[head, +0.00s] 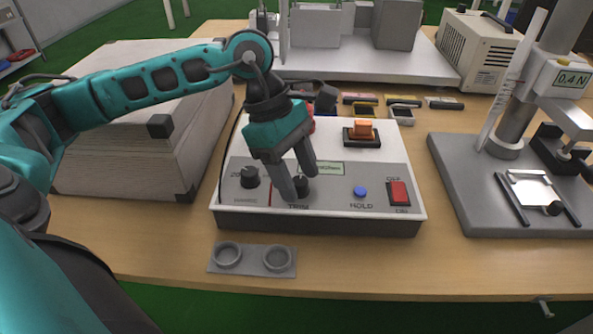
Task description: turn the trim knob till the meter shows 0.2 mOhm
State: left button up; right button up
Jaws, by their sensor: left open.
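The meter box (330,217) stands on the table at the middle, with a light sloping panel. The trim knob (303,186) is a dark knob on the panel, above the partly hidden TRIM label. My left gripper (297,188) is open and points down at the trim knob, with its fingers at the knob. I cannot tell whether they touch it. My right gripper is not in view.
On the panel are a range knob (249,177), a blue HOLD button (360,192) and a red switch (398,193). A grey two-cup holder (252,260) lies in front. A large box (150,130) stands left; a test stand (515,150) reading 0.4 N stands right.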

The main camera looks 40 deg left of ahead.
pick_arm(q)
jog(key=shift+c, duration=0.4)
jog(key=c, duration=0.9)
jog(key=shift+f+n+t+b, duration=0.2)
jog(key=shift+n+t+b, duration=0.2)
jog(key=shift+n+b, duration=0.45)
jog(key=shift+s+n+t+b, duration=0.1)
jog(key=shift+n+t+b, duration=0.2)
jog(key=shift+n+b, duration=0.45)
jog(key=shift+r+n+t+y, duration=0.15)
jog(key=shift+n+t+y, duration=0.15)
jog(key=shift+n, duration=0.8)
jog(key=o, duration=1)
